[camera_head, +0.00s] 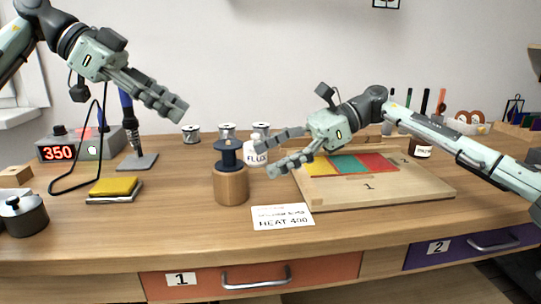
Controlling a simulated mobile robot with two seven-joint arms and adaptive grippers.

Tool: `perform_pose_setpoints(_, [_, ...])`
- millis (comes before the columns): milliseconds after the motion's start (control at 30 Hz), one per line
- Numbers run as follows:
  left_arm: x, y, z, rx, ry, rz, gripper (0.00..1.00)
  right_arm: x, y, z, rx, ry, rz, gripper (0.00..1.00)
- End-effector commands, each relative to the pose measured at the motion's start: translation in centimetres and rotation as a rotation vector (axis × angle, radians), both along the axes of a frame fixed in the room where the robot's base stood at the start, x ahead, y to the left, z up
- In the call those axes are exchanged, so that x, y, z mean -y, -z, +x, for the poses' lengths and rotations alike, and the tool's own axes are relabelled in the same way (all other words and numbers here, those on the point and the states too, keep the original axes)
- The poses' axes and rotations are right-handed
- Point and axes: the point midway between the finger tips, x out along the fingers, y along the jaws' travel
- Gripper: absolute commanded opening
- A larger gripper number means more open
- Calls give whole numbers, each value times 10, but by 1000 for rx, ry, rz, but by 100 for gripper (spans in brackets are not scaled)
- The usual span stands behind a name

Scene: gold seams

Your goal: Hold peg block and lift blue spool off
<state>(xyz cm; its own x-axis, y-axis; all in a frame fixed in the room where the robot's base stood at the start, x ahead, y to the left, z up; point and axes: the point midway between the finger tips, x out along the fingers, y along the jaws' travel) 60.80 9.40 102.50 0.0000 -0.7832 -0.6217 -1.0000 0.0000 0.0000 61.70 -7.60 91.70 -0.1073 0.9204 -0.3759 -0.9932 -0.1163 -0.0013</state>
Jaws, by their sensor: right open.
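The dark blue spool (229,158) sits upright on top of the round wooden peg block (231,186), which stands on the table left of centre. My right gripper (265,154) is open and empty, with its fingers pointing left toward the spool from the right side. A gap shows between its fingertips and the spool. My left gripper (178,106) hangs in the air above and left of the spool, fingers pointing down and right. Its fingers overlap in this view, so its opening is unclear. Nothing shows in it.
A flux bottle (256,152) stands behind the spool, near my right gripper. A wooden tray (425,187) lies to the right, and a "HEAT 400" card (283,217) lies in front. A yellow sponge (114,187), soldering station (85,148) and lidded pot (23,215) are at left.

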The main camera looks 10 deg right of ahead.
Motion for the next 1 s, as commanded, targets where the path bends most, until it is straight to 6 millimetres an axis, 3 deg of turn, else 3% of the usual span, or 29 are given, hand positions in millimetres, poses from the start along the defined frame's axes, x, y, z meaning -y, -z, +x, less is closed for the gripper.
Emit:
perform_pose_setpoints(533, [0,0,0,0,0,0,34,-63,28,-8,0,-3,-9,82])
perform_pose_setpoints(933, [0,0,0,0,0,0,34,-70,31,-9,-1,-1,-7,82])
perform_pose_setpoints(1000, [0,0,0,0,0,0,34,-70,31,-9,-1,-1,-7,73])
